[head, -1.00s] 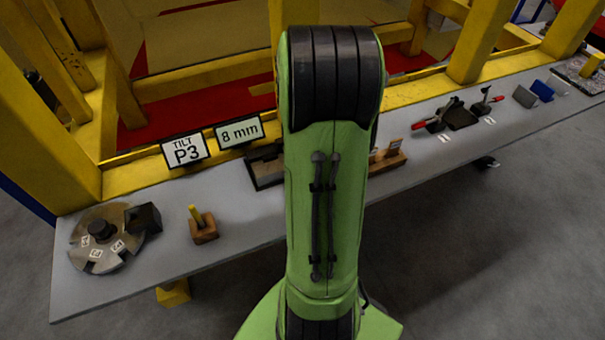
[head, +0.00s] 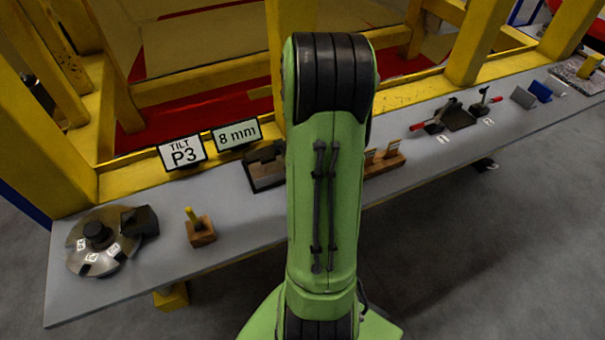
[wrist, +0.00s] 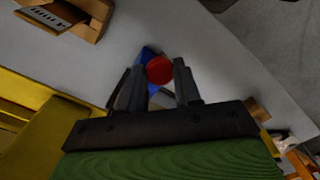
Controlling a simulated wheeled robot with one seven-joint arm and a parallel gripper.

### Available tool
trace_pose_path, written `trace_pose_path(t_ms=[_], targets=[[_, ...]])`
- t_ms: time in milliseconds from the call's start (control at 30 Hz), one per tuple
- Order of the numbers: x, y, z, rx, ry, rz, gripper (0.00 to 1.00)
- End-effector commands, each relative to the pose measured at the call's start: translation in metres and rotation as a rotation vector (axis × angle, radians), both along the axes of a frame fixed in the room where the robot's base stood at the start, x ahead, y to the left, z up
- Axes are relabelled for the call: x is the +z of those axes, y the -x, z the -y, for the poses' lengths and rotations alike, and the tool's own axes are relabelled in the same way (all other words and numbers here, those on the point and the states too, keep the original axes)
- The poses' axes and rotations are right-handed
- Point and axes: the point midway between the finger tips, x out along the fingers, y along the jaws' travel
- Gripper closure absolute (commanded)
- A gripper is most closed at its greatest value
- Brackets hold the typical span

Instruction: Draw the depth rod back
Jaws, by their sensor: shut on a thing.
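My gripper (wrist: 160,66) shows in the wrist view with its two dark fingers on either side of a round red knob (wrist: 159,69). The knob appears to be the end of the depth rod; the rest of the rod is hidden behind it. A blue part (wrist: 148,53) shows just beyond the knob. In the head view my green arm hides the gripper and the rod.
The grey bench (head: 255,222) carries a round disc (head: 92,264), a wooden block with a yellow peg (head: 201,232), a dark-edged tray (head: 265,175) and a wooden rack (head: 386,165). Red-handled tools (head: 433,126) lie farther right. Yellow beams (head: 130,179) border the back.

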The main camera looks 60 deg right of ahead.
Motion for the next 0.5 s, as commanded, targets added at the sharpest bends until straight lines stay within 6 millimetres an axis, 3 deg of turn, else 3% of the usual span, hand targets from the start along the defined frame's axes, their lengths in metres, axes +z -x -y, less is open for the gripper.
trace_pose_path(t_ms=[233, 500], targets=[[0.0, 0.001, -0.001, 0.0, 0.001, 0.0, 1.0], [0.0, 0.023, -0.014, 0.001, 0.001, 0.0, 1.0]])
